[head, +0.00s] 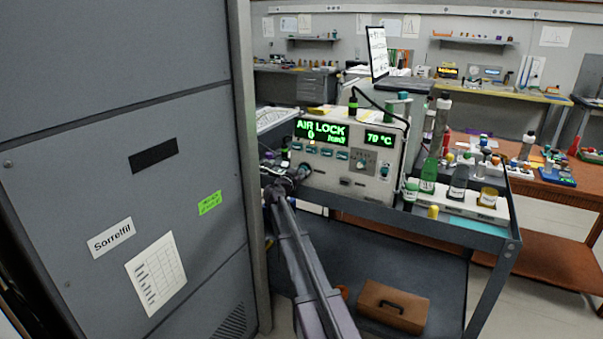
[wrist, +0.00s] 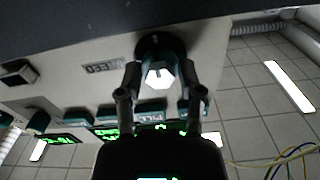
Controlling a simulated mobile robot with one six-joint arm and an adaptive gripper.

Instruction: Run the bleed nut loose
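The particle classifier (head: 340,190) is a pale box on a cart, with green displays reading "AIR LOCK" and "70 °C". My arm reaches its lower left front in the head view, where my gripper (head: 297,176) largely covers what it faces. In the wrist view the panel appears upside down. A bright, angular nut-like piece (wrist: 158,77) sits in front of a dark round fitting (wrist: 160,46) on the panel. My gripper (wrist: 159,68) has its two fingers on either side of this piece, with visible gaps. It looks open, and I see no contact.
A small counter (wrist: 102,68) and several teal buttons lie close by on the panel. A tall grey cabinet (head: 120,170) stands just left of my arm. Bottles (head: 429,172) stand right of the classifier. A brown case (head: 393,306) lies on the cart's lower shelf (head: 440,270).

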